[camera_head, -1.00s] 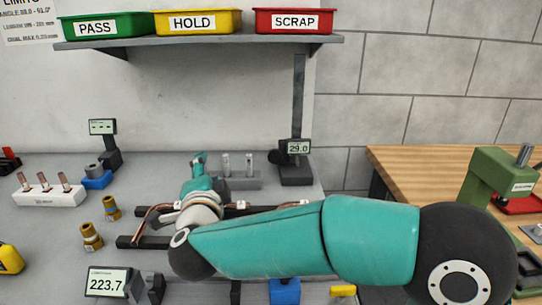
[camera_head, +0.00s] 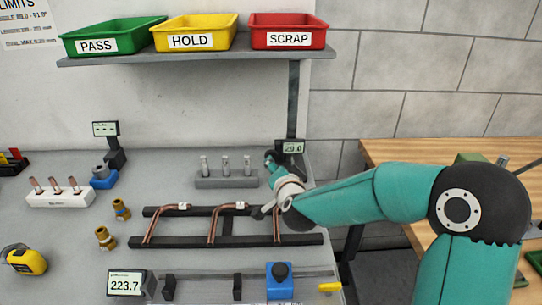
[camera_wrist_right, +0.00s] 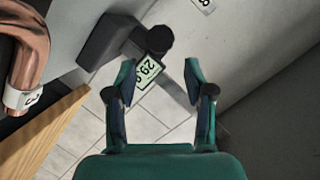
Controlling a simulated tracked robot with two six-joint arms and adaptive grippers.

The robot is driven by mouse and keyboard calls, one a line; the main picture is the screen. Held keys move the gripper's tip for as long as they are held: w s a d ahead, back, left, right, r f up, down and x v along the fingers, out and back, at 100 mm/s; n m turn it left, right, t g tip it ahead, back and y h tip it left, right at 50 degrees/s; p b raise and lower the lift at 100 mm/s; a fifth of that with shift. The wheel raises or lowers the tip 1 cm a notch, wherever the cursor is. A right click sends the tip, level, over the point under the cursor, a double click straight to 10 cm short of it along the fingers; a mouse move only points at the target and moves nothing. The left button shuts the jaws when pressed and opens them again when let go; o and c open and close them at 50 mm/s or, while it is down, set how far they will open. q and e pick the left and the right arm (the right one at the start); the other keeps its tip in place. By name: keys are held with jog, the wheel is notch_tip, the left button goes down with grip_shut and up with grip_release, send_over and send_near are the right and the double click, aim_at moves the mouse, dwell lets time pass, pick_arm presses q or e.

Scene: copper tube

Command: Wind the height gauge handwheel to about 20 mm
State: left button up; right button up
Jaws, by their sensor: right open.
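The height gauge (camera_head: 292,100) stands at the back right of the bench, with a dark upright column and a display (camera_head: 291,147) reading 29.0. In the right wrist view, its black round handwheel (camera_wrist_right: 158,39) is beyond my fingertips, roughly in line with the gap between them. The display (camera_wrist_right: 150,71) shows tilted there, between the fingers in the picture. My right gripper (camera_wrist_right: 160,78) is open and empty, apart from the handwheel. In the head view, my right gripper (camera_head: 271,162) is just in front of the gauge and hides its lower part. My left gripper is out of view.
A grey block with several pins (camera_head: 226,181) stands left of the gauge. Bent copper tubes (camera_head: 213,225) lie on a dark rack in front, below my right wrist. A shelf (camera_head: 200,55) with coloured bins hangs above. A wooden bench (camera_head: 400,152) is at right.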

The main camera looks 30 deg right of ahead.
jog(key=p+x, duration=0.1)
jog(key=x, duration=1)
jog(key=shift+p, duration=0.35)
jog(key=shift+s, duration=0.1)
jog(key=c, duration=0.9)
jog(key=shift+a+r+n+p, duration=0.1)
jog(key=shift+r+n+p, duration=0.25)
jog(key=shift+p, duration=0.6)
jog(key=shift+f+n+g+h+p, duration=0.2)
jog(key=shift+n+g+h+p, duration=0.1)
jog(key=shift+n+p, duration=0.25)
jog(key=shift+f, duration=0.1)
